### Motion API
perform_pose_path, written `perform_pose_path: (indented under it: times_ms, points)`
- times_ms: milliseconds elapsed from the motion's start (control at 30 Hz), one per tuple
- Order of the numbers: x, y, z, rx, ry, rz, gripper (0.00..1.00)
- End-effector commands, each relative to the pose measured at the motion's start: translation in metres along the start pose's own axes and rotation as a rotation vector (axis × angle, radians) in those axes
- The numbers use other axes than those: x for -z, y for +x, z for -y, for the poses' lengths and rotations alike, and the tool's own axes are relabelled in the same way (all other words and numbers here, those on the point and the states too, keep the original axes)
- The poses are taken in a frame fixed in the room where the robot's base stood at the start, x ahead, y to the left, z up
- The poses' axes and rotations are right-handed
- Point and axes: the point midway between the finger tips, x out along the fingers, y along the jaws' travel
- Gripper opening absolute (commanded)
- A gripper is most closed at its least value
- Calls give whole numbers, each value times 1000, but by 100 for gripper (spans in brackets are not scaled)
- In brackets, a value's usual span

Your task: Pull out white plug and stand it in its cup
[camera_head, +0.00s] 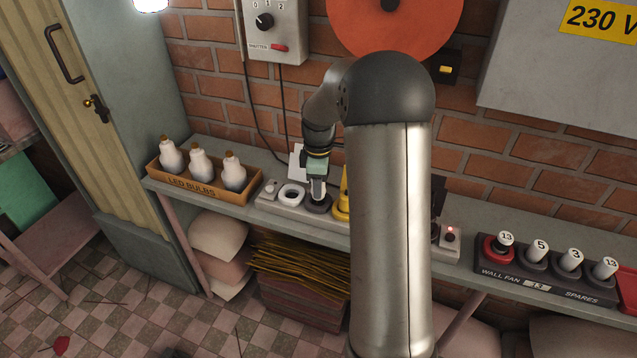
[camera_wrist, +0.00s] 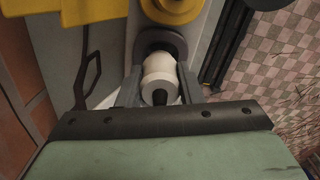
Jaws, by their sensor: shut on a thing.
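My gripper (camera_head: 318,188) points down over a dark round holder (camera_head: 318,205) on the grey strip along the bench. In the wrist view its two fingers (camera_wrist: 157,88) are shut on the white plug (camera_wrist: 157,70), a pale cylinder with a black tip facing the camera. The plug's far end meets the dark round holder (camera_wrist: 161,40), in line with it. I cannot tell how deep it sits. A white ring-shaped cup (camera_head: 292,195) stands just left of the dark holder and looks empty.
A yellow part (camera_head: 342,200) stands close right of the gripper. An orange box (camera_head: 205,185) of bulbs is at the left. A rack of numbered spares (camera_head: 545,272) is at the right. My arm hides the middle of the bench. The brick wall is close behind.

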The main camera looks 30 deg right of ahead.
Motion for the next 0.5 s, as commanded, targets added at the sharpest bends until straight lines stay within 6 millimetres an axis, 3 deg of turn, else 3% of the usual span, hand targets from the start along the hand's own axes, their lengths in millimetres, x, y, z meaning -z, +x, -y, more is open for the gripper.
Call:
perform_pose_path:
  times_ms: [500]
  points:
    - [0, 11, 0, 0, 0, 0, 10]
